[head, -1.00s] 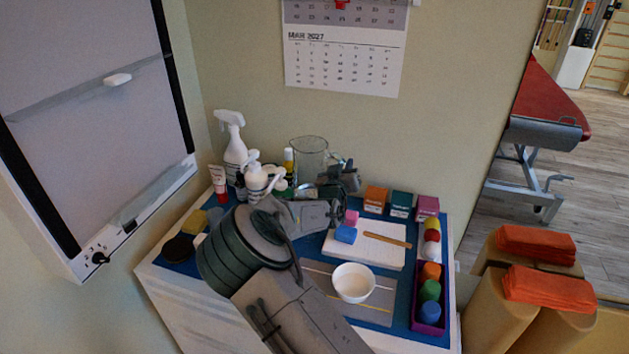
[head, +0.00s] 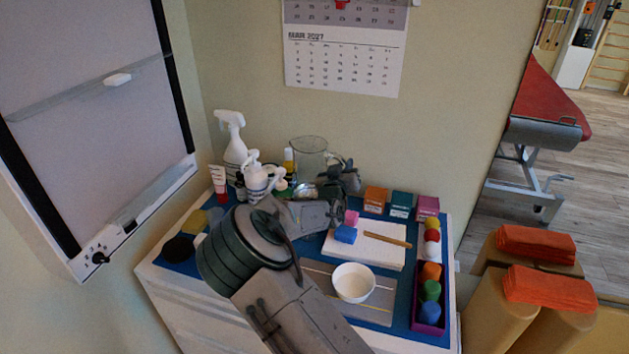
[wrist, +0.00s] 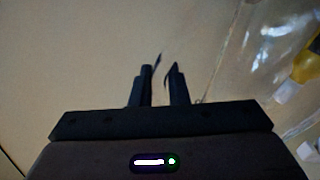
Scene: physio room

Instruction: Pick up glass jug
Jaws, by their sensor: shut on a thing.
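The clear glass jug (head: 309,150) stands upright at the back of the blue-topped cabinet, against the wall. My gripper (head: 345,170) is at the jug's right side, where its handle is, and is shut on it. My arm and wrist hide the jug's lower part in the head view. In the wrist view the two dark fingers of my gripper (wrist: 160,78) are close together, and the clear jug wall (wrist: 235,60) shows to their right. The handle between the fingers is hard to make out.
A white spray bottle (head: 233,145), a pump bottle (head: 257,178) and a red-white tube (head: 218,181) stand left of the jug. Small boxes (head: 401,204) stand to its right. A white board (head: 375,247) and white bowl (head: 353,281) lie in front. The wall is close behind.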

